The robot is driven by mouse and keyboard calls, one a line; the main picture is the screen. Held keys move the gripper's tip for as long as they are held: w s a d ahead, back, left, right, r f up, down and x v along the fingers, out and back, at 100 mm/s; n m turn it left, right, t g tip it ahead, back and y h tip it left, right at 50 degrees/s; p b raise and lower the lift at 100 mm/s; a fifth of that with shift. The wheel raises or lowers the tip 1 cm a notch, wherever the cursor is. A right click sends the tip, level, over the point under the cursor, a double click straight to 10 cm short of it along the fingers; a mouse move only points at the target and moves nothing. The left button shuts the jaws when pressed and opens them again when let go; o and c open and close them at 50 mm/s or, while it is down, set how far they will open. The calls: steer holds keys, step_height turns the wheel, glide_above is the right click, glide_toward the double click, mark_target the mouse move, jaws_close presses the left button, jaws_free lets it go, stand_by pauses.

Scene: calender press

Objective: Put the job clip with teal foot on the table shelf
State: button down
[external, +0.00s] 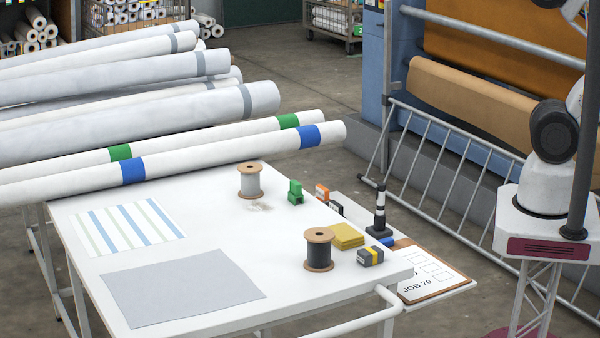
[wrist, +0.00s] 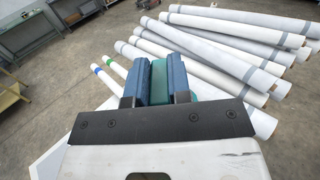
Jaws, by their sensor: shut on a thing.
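In the wrist view, my gripper (wrist: 156,78) has its two blue fingers closed on a teal piece (wrist: 159,72). It looks like the job clip with teal foot; most of it is hidden by the fingers, and more teal shows beyond the right finger. My gripper and the clip do not show in the external view, where only part of my arm stands at the right. The white table (external: 240,230) fills the middle of the external view. A low ledge with a clipboard marked JOB 70 (external: 430,275) sits at its right end; I cannot tell whether it is the table shelf.
Long white rolls (external: 140,130) cover the table's back left. A green clip (external: 295,192), a white spool (external: 249,182), a dark spool (external: 319,252), yellow pads (external: 346,236), a grey-yellow block (external: 370,257) and a striped post (external: 380,210) crowd the right. A railing (external: 460,155) runs behind.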

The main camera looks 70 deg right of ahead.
steer(key=w+a+f+n+y, duration=0.3)
steer(key=w+a+f+y, duration=0.1)
steer(key=w+a+f, duration=0.4)
steer(key=n+g+y, duration=0.5)
steer(key=n+y, duration=0.1)
steer(key=y, duration=0.3)
glide_above(192, 190)
step_height(192, 190, down, 40)
steer(key=r, duration=0.1)
steer(key=shift+a+f, duration=0.15)
steer(key=shift+f, duration=0.85)
steer(key=shift+f, duration=3.15)
steer(key=shift+f, duration=1.9)
steer(key=shift+f, duration=0.15)
